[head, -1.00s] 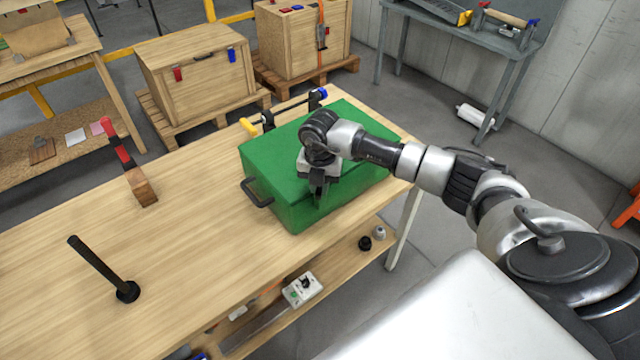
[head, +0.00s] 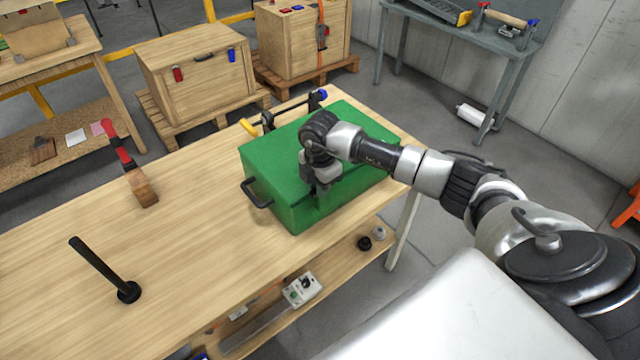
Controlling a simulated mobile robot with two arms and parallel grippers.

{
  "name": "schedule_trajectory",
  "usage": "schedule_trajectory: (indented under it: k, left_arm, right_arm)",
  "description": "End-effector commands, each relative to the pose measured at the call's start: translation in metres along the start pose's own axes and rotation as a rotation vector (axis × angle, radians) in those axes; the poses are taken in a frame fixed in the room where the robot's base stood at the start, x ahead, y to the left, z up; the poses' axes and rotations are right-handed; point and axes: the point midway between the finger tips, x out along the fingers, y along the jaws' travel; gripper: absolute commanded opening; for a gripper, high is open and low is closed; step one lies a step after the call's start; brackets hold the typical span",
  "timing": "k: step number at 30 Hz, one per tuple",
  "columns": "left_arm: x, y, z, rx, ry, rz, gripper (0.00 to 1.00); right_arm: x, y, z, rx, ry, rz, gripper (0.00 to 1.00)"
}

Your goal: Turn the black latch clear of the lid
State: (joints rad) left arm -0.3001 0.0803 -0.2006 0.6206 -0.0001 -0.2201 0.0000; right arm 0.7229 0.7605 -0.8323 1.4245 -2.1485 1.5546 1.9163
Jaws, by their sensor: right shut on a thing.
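A green box with a green lid (head: 275,155) stands on the wooden workbench, its lid down. My right gripper (head: 319,194) points down at the lid's front edge, near the middle of the box's front side. It is shut on the black latch there. The latch is mostly hidden by the gripper and wrist, so I cannot tell its exact angle against the lid. My left gripper is not in view.
The wooden workbench (head: 180,245) is mostly clear left of the box. A black post (head: 103,268) and a red-tipped clamp on a wood block (head: 140,186) stand there. A black handle (head: 254,192) juts from the box's left side. A clamp (head: 263,122) lies behind the box.

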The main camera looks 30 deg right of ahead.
Motion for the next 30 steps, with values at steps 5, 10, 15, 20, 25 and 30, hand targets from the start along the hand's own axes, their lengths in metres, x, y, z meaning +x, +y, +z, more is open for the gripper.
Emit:
schedule_trajectory:
  k: [5,10,15,20,25,30]
  left_arm:
    - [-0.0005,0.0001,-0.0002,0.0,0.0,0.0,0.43]
    - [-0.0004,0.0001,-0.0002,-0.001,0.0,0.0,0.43]
    - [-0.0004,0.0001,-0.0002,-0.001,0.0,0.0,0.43]
    - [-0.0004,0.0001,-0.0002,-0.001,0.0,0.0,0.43]
    - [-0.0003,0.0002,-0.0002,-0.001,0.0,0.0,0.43]
    - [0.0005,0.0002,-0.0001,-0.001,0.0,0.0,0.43]
  right_arm:
    - [-0.0013,0.0009,0.0007,0.02,-0.001,0.003,0.0]
    - [-0.0013,0.0009,0.0007,0.023,-0.001,0.004,0.0]
    - [-0.0014,0.001,0.0007,0.022,-0.001,0.004,0.0]
    - [-0.0012,0.0008,0.0005,0.021,-0.001,0.003,0.38]
    - [-0.0007,0.0005,0.0003,0.021,-0.001,0.002,0.43]
    - [-0.0021,0.0006,0.0002,0.02,-0.001,0.002,0.43]
